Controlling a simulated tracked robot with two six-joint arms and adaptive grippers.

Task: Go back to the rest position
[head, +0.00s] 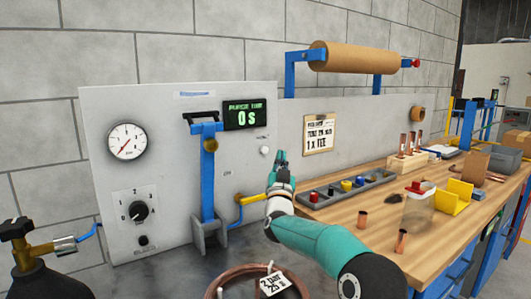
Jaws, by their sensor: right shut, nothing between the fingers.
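My right gripper (280,155) points up in front of the grey panel, near its right-hand part. It is shut and holds nothing. Its teal and white arm comes in from the lower right. It is left of the parts tray on the bench and apart from it. My left gripper is not in view. A coil of copper tube (232,272) with a white tag (273,284) lies at the bottom edge, partly cut off.
The grey panel (110,230) carries a gauge (127,141), a knob (138,211) and a display (245,114) reading 0 s. A blue stand (207,180) is left of my gripper. The wooden bench (375,215) at right holds a dark tray (335,190), copper fittings and a jar (419,208).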

